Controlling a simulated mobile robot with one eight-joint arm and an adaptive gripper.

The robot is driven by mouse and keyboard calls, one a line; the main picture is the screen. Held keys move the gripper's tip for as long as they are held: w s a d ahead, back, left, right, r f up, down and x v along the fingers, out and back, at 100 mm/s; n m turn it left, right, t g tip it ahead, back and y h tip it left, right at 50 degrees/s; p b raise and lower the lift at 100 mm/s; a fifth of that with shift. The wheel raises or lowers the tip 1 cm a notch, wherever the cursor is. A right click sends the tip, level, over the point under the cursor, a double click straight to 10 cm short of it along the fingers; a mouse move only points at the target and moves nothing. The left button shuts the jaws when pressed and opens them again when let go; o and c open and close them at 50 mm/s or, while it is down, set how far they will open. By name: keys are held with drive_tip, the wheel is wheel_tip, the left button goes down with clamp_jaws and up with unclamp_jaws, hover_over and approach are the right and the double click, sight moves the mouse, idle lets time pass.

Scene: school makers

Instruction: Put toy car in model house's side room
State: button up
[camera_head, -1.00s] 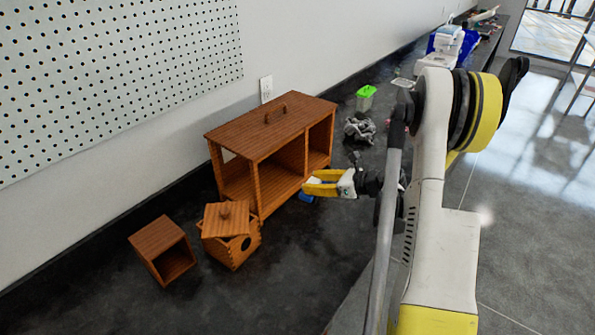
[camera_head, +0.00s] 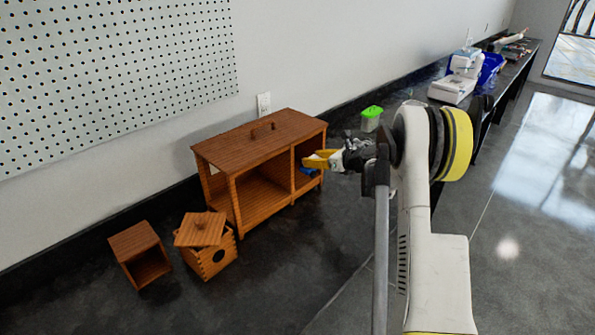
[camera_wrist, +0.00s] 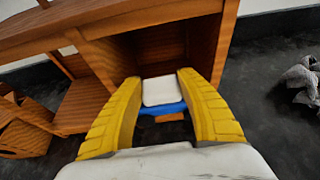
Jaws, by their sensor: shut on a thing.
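The model house (camera_head: 262,138) is a brown wooden box with a handle on its roof and open compartments at the front. Its side room (camera_head: 309,150) is the narrow right compartment, and its dark inside shows ahead in the wrist view. My gripper (camera_head: 320,159), with yellow fingers, is at the opening of that room. It is shut on the toy car (camera_wrist: 162,92), which is white and blue in the wrist view. A blue part of the car (camera_head: 309,172) shows in the head view, inside the opening near its floor. Whether it touches the floor I cannot tell.
A small open wooden box (camera_head: 140,255) and a lidded wooden box with a round hole (camera_head: 207,258) stand at the front left. A green-lidded container (camera_head: 371,118) stands behind my arm. A crumpled grey thing (camera_wrist: 300,78) lies right of the house.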

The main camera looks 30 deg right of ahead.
drive_tip(key=w+a+b, duration=0.2)
drive_tip(key=w+a, duration=0.1)
drive_tip(key=w, duration=0.5)
drive_tip(key=f+b, duration=0.1)
drive_tip(key=f, duration=0.3)
drive_tip(key=s+f+b, duration=0.1)
drive_tip(key=f, duration=0.1)
drive_tip(key=shift+d+f+b, duration=0.25)
drive_tip(key=shift+f+b, duration=0.1)
drive_tip(key=shift+f, duration=0.05)
drive_tip(key=shift+w+f+b, duration=0.25)
drive_tip(key=shift+f+b, duration=0.05)
drive_tip(key=shift+b, duration=0.1)
drive_tip(key=shift+a+r, duration=0.1)
drive_tip(key=shift+r, duration=0.1)
drive_tip(key=shift+f, duration=0.15)
drive_tip(key=o, duration=1.2)
drive_tip(key=shift+c, duration=0.2)
